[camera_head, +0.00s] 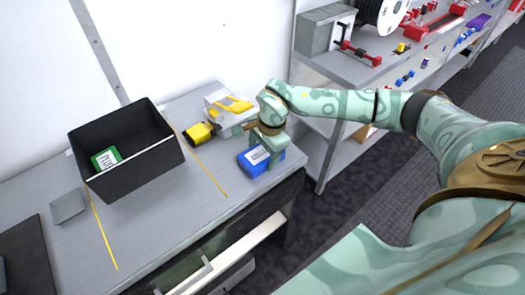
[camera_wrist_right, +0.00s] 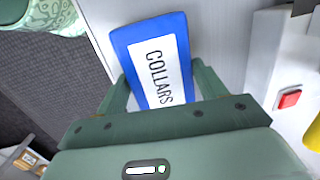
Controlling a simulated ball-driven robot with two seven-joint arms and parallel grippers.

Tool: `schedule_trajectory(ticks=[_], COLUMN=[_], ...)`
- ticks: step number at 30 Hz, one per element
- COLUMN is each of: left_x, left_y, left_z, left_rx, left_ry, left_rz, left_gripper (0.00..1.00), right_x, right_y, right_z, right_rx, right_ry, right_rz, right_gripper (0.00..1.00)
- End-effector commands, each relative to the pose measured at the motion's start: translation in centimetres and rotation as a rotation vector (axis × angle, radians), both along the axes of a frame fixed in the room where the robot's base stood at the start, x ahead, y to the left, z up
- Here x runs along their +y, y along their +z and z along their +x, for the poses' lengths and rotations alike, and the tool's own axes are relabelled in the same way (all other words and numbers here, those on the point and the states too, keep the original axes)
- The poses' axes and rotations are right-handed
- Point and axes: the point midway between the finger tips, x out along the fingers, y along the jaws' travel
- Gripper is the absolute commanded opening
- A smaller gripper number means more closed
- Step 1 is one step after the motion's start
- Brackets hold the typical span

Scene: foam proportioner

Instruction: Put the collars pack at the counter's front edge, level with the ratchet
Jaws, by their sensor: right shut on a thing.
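The collars pack (camera_head: 258,163) is a blue box with a white label, at the right end of the grey counter (camera_head: 160,228), close to its front edge. In the right wrist view the collars pack (camera_wrist_right: 150,30) shows its COLLARS label between the two green fingers. My right gripper (camera_head: 266,152) reaches over it from above and is shut on it. Whether the pack touches the counter top is hard to tell. No ratchet can be named for sure; a yellow and black tool (camera_head: 200,133) lies left of the gripper. My left gripper is out of view.
A black bin (camera_head: 130,160) holding a green pack (camera_head: 105,158) stands on the counter's left part. A white device with a yellow handle (camera_head: 233,103) stands behind the gripper. Yellow lines cross the counter. The front middle is clear. A shelf unit (camera_head: 350,65) stands to the right.

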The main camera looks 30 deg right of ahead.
Motion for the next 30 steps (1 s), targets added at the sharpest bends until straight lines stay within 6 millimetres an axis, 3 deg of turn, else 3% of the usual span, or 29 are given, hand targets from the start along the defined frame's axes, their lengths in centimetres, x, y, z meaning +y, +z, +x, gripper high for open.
schedule_trajectory(ticks=[1, 2, 4, 12, 16, 30], left_x=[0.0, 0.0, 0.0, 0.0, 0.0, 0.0], left_y=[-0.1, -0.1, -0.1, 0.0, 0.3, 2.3], left_z=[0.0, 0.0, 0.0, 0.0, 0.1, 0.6], left_rx=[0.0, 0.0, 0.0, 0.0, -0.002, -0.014], left_ry=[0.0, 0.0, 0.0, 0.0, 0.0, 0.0], left_rz=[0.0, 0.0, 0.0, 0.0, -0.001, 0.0], left_gripper=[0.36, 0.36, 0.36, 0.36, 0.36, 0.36], right_x=[0.0, 0.0, 0.0, 0.0, -0.1, -1.1], right_y=[-0.2, -0.2, -0.2, -0.1, 1.0, 10.7], right_z=[0.0, 0.0, 0.0, 0.0, 0.0, -1.3], right_rx=[0.0, 0.001, 0.0, 0.0, -0.003, -0.003], right_ry=[0.0, 0.0, 0.0, 0.0, 0.001, 0.001], right_rz=[0.0, 0.0, 0.0, 0.0, 0.0, 0.0], right_gripper=[0.43, 0.73, 0.92, 0.92, 0.92, 0.92])
